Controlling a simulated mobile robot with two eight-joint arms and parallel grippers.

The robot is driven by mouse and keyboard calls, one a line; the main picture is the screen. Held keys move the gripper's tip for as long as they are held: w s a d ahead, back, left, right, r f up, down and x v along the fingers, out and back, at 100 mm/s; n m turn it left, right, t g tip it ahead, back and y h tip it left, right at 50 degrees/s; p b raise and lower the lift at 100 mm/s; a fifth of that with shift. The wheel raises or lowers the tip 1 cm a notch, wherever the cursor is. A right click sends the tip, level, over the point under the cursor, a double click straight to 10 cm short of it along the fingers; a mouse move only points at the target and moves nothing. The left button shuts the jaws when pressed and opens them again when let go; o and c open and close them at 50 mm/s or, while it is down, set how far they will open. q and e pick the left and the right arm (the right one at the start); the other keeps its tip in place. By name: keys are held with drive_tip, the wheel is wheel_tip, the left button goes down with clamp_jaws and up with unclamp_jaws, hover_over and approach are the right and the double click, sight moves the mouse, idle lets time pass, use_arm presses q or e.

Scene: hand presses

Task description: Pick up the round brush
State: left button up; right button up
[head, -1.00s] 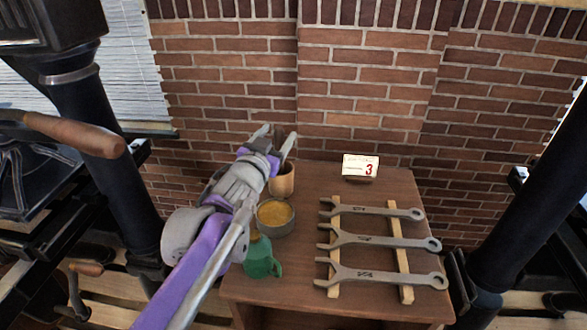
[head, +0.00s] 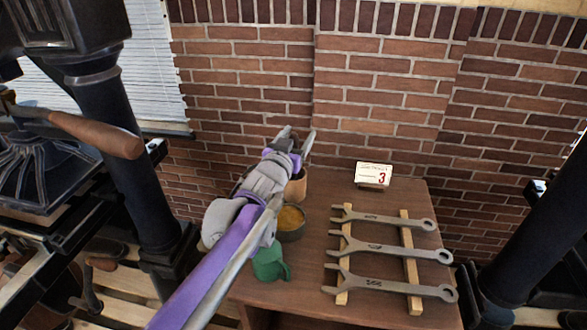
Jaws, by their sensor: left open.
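My left arm reaches in from the lower left. Its left gripper (head: 298,138) is open, with its two fingers apart above and around the top of a tan cup (head: 298,188) at the table's back left. The cup is partly hidden behind the gripper. I cannot clearly make out the round brush; the gripper and wrist cover the space over the cup, where something dark shows faintly between the fingers. I cannot tell whether the fingers touch anything. My right gripper is not in view.
A round tin with yellow contents (head: 291,222) and a green mug (head: 270,263) stand beside the arm on the wooden table (head: 385,315). Several wrenches (head: 390,250) lie on wooden strips at right. A card (head: 373,176) stands behind. Black presses flank the table.

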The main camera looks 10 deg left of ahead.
use_arm(q)
clamp_jaws()
drive_tip(key=shift+r, duration=0.1)
idle(0.3)
